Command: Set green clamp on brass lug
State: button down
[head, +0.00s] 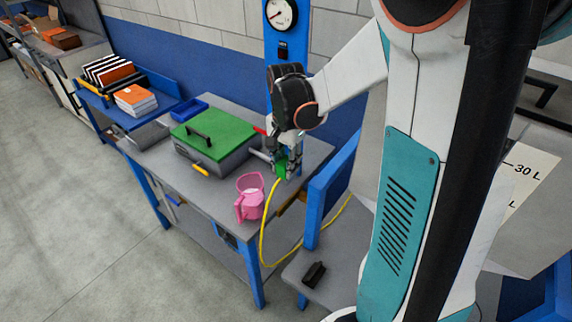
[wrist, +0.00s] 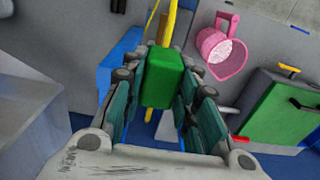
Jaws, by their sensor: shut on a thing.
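The green clamp (head: 282,170) is a small green block with a yellow cable (head: 263,225) running from near it. My gripper (head: 287,173) is shut on the clamp above the right end of the grey workbench (head: 222,195). In the wrist view the clamp (wrist: 163,78) sits between the teal finger pads, and the cable (wrist: 172,22) passes beyond it. I cannot clearly make out a brass lug. A brownish piece (wrist: 154,22) shows beyond the clamp beside the cable, but I cannot tell if it is the lug.
A pink jug (head: 251,196) stands near the bench's front edge, left of my gripper. A grey case with a green lid (head: 213,136) lies further left. A blue post with a gauge (head: 280,15) rises behind. A black block (head: 314,274) rests on a lower grey surface at right.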

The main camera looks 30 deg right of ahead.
jog(key=b, duration=0.9)
send_over(286, 202)
jog(key=shift+f, duration=5.9)
jog(key=shift+f+b, duration=0.35)
jog(key=shift+f, duration=0.25)
jog(key=c, duration=1.2)
grip_release()
jog(key=shift+r, duration=0.1)
notch_tip(286, 202, up, 12)
jog(key=shift+f, duration=0.1)
jog(key=shift+a, duration=0.1)
